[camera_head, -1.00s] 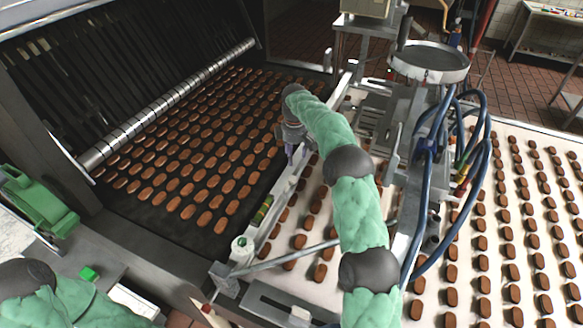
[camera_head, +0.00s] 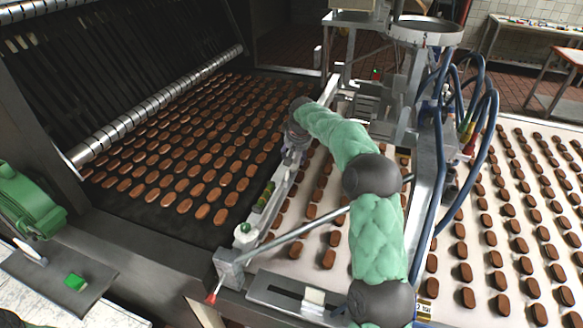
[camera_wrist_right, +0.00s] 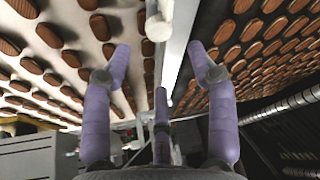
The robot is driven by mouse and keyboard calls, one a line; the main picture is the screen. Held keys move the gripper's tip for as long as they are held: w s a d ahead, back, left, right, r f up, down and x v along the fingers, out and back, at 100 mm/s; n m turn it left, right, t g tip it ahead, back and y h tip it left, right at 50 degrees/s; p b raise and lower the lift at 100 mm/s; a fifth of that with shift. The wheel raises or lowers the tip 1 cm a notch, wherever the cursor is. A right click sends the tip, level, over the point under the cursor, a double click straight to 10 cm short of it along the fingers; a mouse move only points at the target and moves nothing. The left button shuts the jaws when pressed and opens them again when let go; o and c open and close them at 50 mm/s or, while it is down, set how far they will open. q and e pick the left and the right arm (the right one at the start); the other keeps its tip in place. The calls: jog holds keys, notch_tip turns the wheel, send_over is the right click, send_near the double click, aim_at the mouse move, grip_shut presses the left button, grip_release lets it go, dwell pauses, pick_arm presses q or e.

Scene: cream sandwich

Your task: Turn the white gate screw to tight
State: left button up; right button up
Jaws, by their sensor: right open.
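A white round knob (camera_wrist_right: 158,27), which looks like the gate screw, shows at the top middle of the right wrist view. It sits beside a pale metal rail between the two belts. My right gripper (camera_wrist_right: 159,52) has its purple fingers spread and empty, with the knob ahead of and between the fingertips, apparently apart from them. In the head view my right gripper (camera_head: 292,156) points down over the rail (camera_head: 268,205) between the dark belt and the white belt. My left gripper is out of view.
Rows of brown biscuits lie on the dark belt (camera_head: 125,210) and the white belt (camera_head: 290,262). A diagonal rod (camera_head: 300,230) and blue hoses (camera_head: 436,190) are close to my right arm.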

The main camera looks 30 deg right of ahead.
aim_at(292, 166)
jog(key=b+x, duration=0.1)
jog(key=x, duration=0.6)
jog(key=shift+w+f, duration=0.15)
jog(key=shift+f, duration=0.25)
jog(key=shift+r, duration=0.15)
jog(key=c, duration=1.1)
